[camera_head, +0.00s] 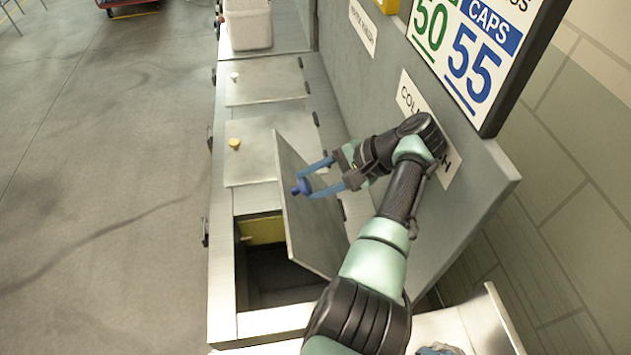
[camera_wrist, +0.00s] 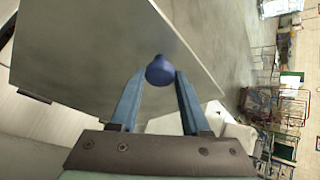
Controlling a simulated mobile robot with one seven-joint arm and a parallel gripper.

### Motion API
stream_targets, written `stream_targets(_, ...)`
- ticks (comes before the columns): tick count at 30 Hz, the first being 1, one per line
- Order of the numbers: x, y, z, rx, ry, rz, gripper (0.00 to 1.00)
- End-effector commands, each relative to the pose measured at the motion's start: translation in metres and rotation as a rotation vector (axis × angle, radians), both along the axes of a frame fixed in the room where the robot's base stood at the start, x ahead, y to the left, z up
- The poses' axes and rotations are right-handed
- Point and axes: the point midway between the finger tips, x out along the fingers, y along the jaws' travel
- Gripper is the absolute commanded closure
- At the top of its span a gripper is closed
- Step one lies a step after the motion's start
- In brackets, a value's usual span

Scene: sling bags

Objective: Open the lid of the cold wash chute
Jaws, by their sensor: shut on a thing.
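The cold wash chute lid (camera_head: 303,207) is a grey metal panel, raised and tilted up from its opening in the head view. Its blue knob (camera_head: 301,187) is between the fingertips of my gripper (camera_head: 310,186), which is shut on it. The chute opening (camera_head: 275,268) below is uncovered, dark inside with a yellow part near the top. In the wrist view the blue knob (camera_wrist: 160,70) sits between the two blue fingers (camera_wrist: 158,88), with the lid (camera_wrist: 110,45) behind it. The cold wash sign (camera_head: 412,100) on the back panel is partly hidden by my arm.
Two closed lids lie farther along the counter, one with a yellow knob (camera_head: 234,143) and one with a pale knob (camera_head: 234,77). A light bin (camera_head: 247,27) stands at the far end. The grey back panel (camera_head: 470,205) rises close to my arm. Open floor (camera_head: 100,200) lies left.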

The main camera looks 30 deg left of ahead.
Motion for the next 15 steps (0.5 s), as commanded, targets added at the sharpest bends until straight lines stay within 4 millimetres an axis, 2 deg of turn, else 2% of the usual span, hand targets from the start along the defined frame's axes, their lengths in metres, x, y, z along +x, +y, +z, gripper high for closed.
stream_targets(5, 0.0014, -0.0005, 0.0004, 0.000, -0.001, -0.007, 1.00)
stream_targets(6, 0.0014, -0.0006, 0.0003, 0.000, -0.002, -0.006, 0.46)
stream_targets(10, 0.0010, -0.0005, 0.0002, 0.000, -0.002, -0.005, 0.23)
stream_targets(15, 0.0007, -0.0003, 0.0001, -0.001, -0.001, -0.004, 0.23)
